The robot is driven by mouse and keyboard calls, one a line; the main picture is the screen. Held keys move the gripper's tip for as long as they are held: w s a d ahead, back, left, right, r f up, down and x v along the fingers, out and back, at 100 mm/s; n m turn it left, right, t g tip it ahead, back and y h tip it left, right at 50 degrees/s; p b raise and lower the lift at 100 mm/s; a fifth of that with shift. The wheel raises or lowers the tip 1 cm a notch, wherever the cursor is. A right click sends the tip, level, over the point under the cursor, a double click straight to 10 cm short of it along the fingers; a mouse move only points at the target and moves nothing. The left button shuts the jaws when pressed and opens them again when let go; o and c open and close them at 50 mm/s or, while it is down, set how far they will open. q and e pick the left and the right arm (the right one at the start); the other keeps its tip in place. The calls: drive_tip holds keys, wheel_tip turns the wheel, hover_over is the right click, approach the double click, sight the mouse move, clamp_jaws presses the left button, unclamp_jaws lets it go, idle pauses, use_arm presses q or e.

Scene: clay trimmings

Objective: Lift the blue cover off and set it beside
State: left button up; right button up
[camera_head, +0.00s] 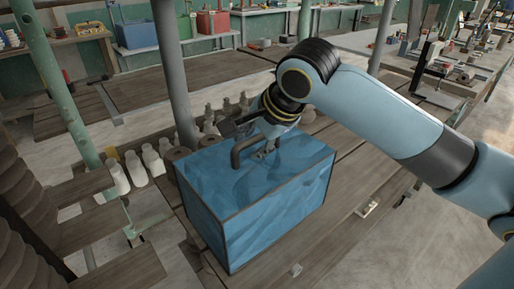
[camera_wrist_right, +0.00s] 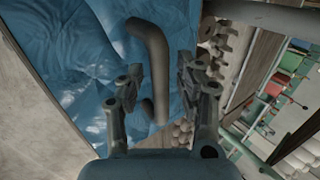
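The blue cover (camera_head: 265,205) is a large box shape with crinkled blue faces and dark edges, upright on a wooden table. A dark bent handle (camera_head: 240,150) stands on its top. My right gripper (camera_head: 250,138) is just above the cover's top, at the handle. In the right wrist view its two fingers (camera_wrist_right: 160,72) are apart, and the handle (camera_wrist_right: 152,42) runs into the space between them with gaps on both sides. The blue top also shows in the wrist view (camera_wrist_right: 90,60). What is under the cover is hidden. My left gripper is out of view.
White bottles (camera_head: 152,160) and several small pale vessels stand left of and behind the cover. The wooden table (camera_head: 355,175) has bare boards to the right, with a small pale item (camera_head: 368,208) on them. A green post (camera_head: 62,90) rises at the left.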

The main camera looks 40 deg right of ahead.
clamp_jaws()
